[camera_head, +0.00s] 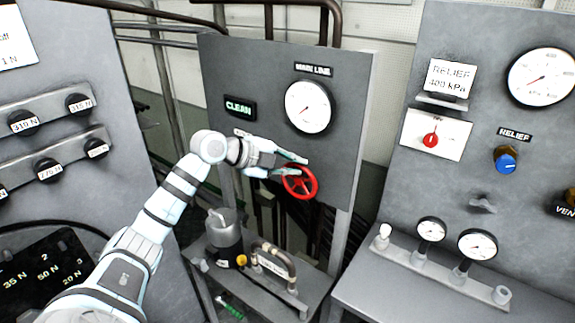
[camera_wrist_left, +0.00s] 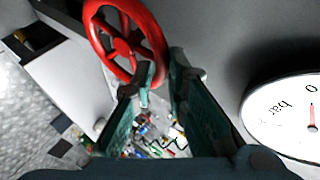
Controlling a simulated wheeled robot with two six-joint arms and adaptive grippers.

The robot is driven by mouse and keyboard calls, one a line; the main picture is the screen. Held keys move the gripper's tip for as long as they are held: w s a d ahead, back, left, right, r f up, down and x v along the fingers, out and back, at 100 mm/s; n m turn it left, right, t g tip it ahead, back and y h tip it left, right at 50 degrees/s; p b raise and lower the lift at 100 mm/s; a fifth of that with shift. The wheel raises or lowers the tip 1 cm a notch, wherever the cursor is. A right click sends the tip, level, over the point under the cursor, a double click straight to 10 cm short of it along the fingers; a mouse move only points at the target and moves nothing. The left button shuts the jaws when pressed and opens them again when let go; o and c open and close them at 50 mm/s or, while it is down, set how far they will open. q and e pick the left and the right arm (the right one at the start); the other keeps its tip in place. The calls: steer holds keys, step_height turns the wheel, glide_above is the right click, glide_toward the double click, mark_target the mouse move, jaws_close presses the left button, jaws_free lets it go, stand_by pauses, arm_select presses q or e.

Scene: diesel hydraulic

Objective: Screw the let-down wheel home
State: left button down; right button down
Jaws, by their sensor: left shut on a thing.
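The let-down wheel (camera_head: 301,184) is a red spoked handwheel on the grey panel below the main line gauge. My left gripper (camera_head: 293,166) reaches it from the left, with its fingers at the upper rim. In the left wrist view the wheel (camera_wrist_left: 123,46) is at the upper left, partly cut off by the top edge. There the left gripper's (camera_wrist_left: 165,72) two green-lined fingers are shut on the wheel's rim. The fingers hide a small part of the rim, and the wheel's stem behind is hard to see. My right gripper is not in view.
Below stands a shelf with a dark canister (camera_head: 224,238) and a curved pipe (camera_head: 275,262). A relief panel with a blue knob (camera_head: 505,160) stands at the right.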

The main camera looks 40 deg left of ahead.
arm_select(q)
steer(key=shift+d+r+m+y, duration=0.2)
steer(key=shift+d+m+y, duration=0.2)
steer(key=shift+f, duration=0.1)
stand_by(0.3)
steer(key=c, duration=1.7)
jaws_free()
steer(key=shift+w+d, duration=0.1)
steer(key=shift+d, duration=0.05)
steer(key=shift+o, duration=0.2)
steer(key=shift+w+f, duration=0.1)
steer(key=shift+w, duration=0.05)
steer(key=v, duration=0.7)
steer(key=shift+r, duration=0.2)
